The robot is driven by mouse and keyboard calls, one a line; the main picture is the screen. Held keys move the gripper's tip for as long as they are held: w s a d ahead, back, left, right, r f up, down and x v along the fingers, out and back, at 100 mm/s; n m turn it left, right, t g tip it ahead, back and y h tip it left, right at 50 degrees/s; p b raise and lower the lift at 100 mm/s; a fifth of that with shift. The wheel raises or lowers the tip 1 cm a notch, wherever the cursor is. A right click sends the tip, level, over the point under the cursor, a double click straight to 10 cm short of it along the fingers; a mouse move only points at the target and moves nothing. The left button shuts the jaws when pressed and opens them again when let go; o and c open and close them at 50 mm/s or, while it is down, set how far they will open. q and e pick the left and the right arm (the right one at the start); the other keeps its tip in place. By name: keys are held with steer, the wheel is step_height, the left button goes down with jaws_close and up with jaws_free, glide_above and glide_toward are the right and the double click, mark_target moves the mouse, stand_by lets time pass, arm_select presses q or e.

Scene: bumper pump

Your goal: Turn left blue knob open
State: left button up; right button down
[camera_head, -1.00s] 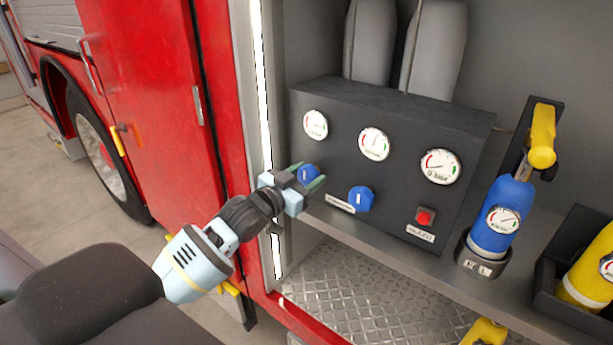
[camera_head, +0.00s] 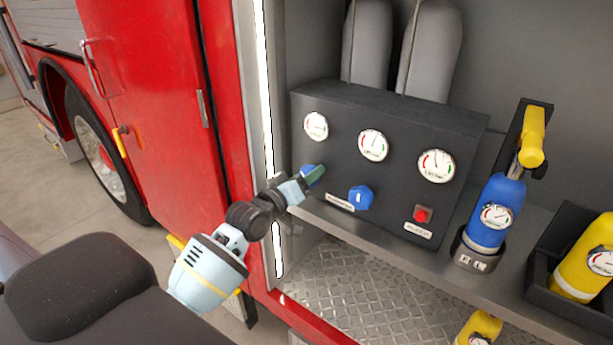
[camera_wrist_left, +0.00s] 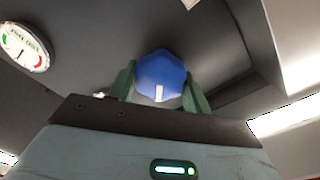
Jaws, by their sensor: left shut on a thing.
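The left blue knob (camera_head: 308,171) sits at the lower left of a dark control panel and is partly hidden behind my left gripper (camera_head: 313,177). In the left wrist view the knob (camera_wrist_left: 161,76) is between the two green fingers, with its white mark pointing down in that picture. My left gripper (camera_wrist_left: 161,88) is shut on this knob. A second blue knob (camera_head: 361,197) is to the right on the same panel, with its white mark upright and nothing touching it. My right gripper is not in view.
The panel (camera_head: 400,170) carries three gauges (camera_head: 373,145) above the knobs and a red button (camera_head: 421,215) at right. A red door (camera_head: 150,100) is at left.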

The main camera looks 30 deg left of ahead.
arm_select(q)
steer(key=n, duration=0.6)
steer(key=shift+f, duration=0.15)
steer(key=n+y, duration=0.1)
steer(key=n, duration=0.4)
steer(key=shift+n, duration=0.3)
steer(key=o, duration=0.9)
steer(key=shift+o, duration=0.2)
steer(key=s, duration=0.7)
steer(key=shift+s+a+f, duration=0.25)
steer(key=shift+s, duration=0.15)
